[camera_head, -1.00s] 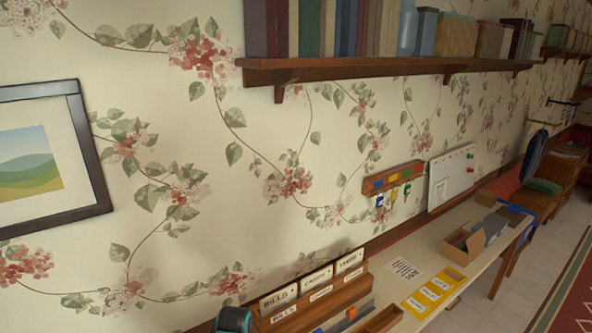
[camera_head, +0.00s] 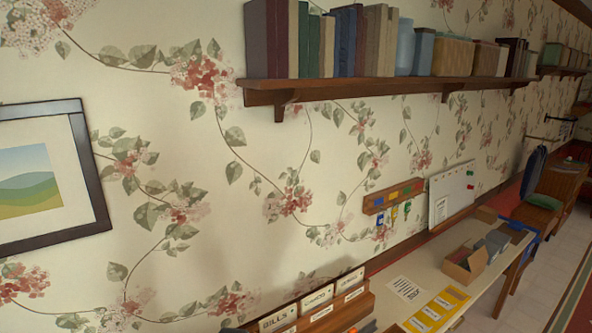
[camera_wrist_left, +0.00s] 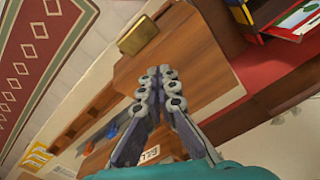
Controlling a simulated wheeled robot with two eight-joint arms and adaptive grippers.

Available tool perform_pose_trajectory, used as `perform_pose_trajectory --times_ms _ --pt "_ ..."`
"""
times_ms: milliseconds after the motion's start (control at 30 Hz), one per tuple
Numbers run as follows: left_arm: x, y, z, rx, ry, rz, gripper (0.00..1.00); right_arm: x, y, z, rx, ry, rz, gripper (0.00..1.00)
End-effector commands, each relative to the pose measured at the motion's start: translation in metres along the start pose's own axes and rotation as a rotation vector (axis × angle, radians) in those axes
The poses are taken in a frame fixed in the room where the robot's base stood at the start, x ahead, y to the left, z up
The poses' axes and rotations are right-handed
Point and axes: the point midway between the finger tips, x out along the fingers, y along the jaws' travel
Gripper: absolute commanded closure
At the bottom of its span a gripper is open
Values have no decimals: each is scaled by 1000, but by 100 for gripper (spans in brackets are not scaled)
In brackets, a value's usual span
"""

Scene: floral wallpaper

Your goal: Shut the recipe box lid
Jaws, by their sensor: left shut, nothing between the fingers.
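In the left wrist view my left gripper (camera_wrist_left: 160,90) is shut and empty, its two grey fingers meeting at the tips. A brown wooden panel (camera_wrist_left: 190,65) with a brass-coloured piece (camera_wrist_left: 138,37) on its edge lies beyond the fingertips. It may be the recipe box; I cannot tell its lid position or whether the fingers touch it. In the head view neither gripper shows, and I cannot make out the recipe box there.
In the head view a wooden letter rack (camera_head: 340,312) with labelled cards stands low in the picture. An open cardboard box (camera_head: 463,272) and a yellow sheet (camera_head: 437,311) lie on the desk (camera_head: 428,265). A wooden shelf (camera_head: 370,92) of books is above.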

Motion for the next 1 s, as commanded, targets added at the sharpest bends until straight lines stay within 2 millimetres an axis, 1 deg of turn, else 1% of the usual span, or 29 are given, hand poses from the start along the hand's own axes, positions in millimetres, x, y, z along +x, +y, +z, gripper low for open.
perform_pose_trajectory --times_ms 167,1000 --pt "6 0 0 0 0 0 100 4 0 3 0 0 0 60" --pt "48 0 0 0 0 0 100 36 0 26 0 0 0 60"
